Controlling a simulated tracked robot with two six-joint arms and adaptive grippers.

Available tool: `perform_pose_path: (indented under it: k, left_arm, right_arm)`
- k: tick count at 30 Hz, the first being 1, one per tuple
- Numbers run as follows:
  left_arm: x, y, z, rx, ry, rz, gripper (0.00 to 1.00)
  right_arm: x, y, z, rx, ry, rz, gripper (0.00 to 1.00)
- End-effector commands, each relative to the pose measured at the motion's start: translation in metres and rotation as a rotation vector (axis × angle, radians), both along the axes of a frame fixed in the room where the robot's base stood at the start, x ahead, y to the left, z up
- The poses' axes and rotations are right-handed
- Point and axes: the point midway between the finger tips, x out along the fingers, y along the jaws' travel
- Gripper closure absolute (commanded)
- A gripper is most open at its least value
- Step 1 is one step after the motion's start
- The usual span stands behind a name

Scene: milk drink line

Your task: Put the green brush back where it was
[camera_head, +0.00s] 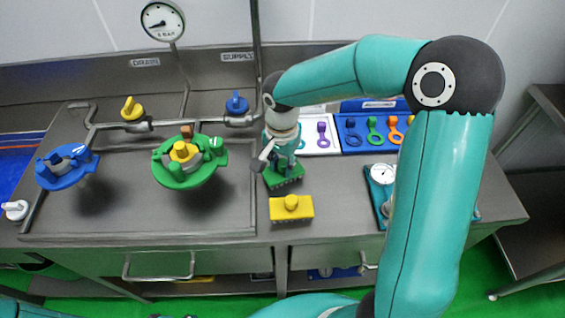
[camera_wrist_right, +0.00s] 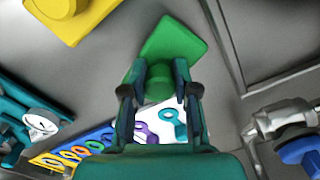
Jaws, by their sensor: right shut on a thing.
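The green brush (camera_head: 284,178) is at the middle of the counter in the head view, just behind the yellow brush (camera_head: 291,208). My right gripper (camera_head: 284,158) is above it, pointing down, with its fingers shut on the brush's handle. In the right wrist view the green brush (camera_wrist_right: 172,45) sits between the fingertips of my right gripper (camera_wrist_right: 160,88), its flat block turned at an angle. The yellow brush (camera_wrist_right: 72,15) is at the upper left there. I cannot tell whether the green brush touches the counter. My left gripper is not in view.
A white tray (camera_head: 312,149) and a blue tray (camera_head: 352,149) with coloured rings stand behind. A gauge unit (camera_head: 382,174) is at right. Green (camera_head: 188,172) and blue (camera_head: 66,168) valve parts and pipes are at left. Bare counter lies around the yellow brush.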

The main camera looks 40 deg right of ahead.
Motion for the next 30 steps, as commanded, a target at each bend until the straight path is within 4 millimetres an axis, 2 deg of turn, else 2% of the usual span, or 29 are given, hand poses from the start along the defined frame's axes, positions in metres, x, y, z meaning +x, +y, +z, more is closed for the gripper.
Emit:
perform_pose_path:
  k: [3, 4, 8, 21, 26, 30]
  left_arm:
    - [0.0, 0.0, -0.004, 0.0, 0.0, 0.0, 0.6]
    - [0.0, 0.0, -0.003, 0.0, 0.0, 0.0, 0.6]
    - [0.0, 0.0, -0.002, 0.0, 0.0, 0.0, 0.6]
    - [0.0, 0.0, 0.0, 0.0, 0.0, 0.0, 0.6]
    - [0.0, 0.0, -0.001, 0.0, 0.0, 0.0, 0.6]
    - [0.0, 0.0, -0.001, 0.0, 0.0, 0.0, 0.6]
  right_arm:
    - [0.0, 0.0, -0.003, 0.0, -0.001, 0.0, 1.0]
    - [0.0, 0.0, -0.002, 0.0, 0.0, 0.0, 0.68]
    - [0.0, 0.0, -0.002, 0.0, 0.0, 0.0, 0.46]
    - [0.001, 0.0, 0.005, -0.001, -0.003, 0.0, 0.46]
    - [0.001, 0.0, 0.028, 0.0, -0.006, -0.001, 0.46]
    - [0.002, 0.0, 0.057, -0.001, -0.007, 0.0, 0.46]
